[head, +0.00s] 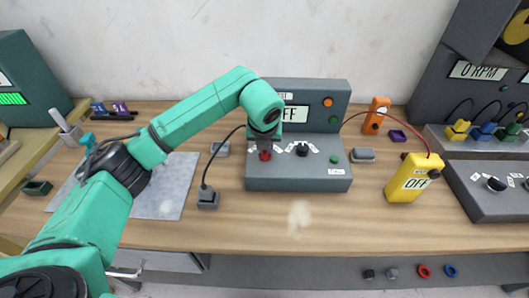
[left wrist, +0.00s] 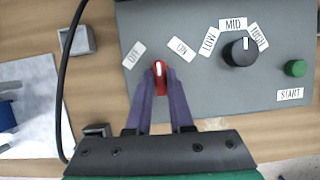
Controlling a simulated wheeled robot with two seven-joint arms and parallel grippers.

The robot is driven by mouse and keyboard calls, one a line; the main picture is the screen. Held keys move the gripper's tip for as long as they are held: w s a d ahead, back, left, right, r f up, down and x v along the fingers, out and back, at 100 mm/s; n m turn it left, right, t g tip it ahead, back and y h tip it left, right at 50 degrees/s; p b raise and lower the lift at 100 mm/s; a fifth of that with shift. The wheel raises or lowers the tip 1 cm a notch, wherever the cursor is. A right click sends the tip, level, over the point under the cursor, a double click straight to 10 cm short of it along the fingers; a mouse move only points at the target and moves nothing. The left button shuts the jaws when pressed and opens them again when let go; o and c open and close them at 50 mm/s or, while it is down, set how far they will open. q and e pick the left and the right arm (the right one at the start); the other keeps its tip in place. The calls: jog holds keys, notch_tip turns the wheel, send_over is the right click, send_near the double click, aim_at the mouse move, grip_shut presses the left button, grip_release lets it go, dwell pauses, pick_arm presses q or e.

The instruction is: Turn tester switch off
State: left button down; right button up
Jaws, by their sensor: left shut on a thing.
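The grey tester (head: 300,170) stands on the wooden table, its upright display reading "OFF", partly hidden by my arm. Its red switch (head: 265,155) is at the left of the sloped panel, and it shows in the left wrist view (left wrist: 165,95) too. The switch's white mark points up, between the OFF label (left wrist: 133,55) and the ON label (left wrist: 181,48). My left gripper (head: 266,142) is over the panel, with its purple fingers (left wrist: 162,110) on both sides of the red switch, shut on it. My right gripper is in neither view.
A black knob (left wrist: 239,47) and a green START button (left wrist: 295,68) sit right of the switch. A yellow meter (head: 408,180) with a red wire stands right of the tester. A black cable with a grey block (head: 208,199) lies left. The front middle table is clear.

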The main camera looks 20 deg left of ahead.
pick_arm(q)
jog(key=n+b, duration=0.1)
jog(key=n, duration=0.1)
jog(key=n+y+b, duration=0.1)
jog(key=n+b, duration=0.1)
jog(key=shift+w+d+n+g+y, duration=0.1)
jog(key=shift+d+n+g+y, duration=0.05)
jog(key=shift+n+g+y, duration=0.15)
jog(key=shift+n+g+y+b, duration=0.3)
jog(key=shift+n+y+b, duration=0.15)
jog(key=shift+n, duration=0.75)
jog(key=shift+r+n+g+y+b, duration=0.1)
jog(key=shift+n+g+y+b, duration=0.25)
jog(key=shift+n, duration=0.85)
jog(key=shift+w, duration=0.1)
jog(key=c, duration=0.8)
grip_release()
jog(key=p+v, duration=0.1)
jog(key=v, duration=1.3)
jog(key=shift+r, duration=0.35)
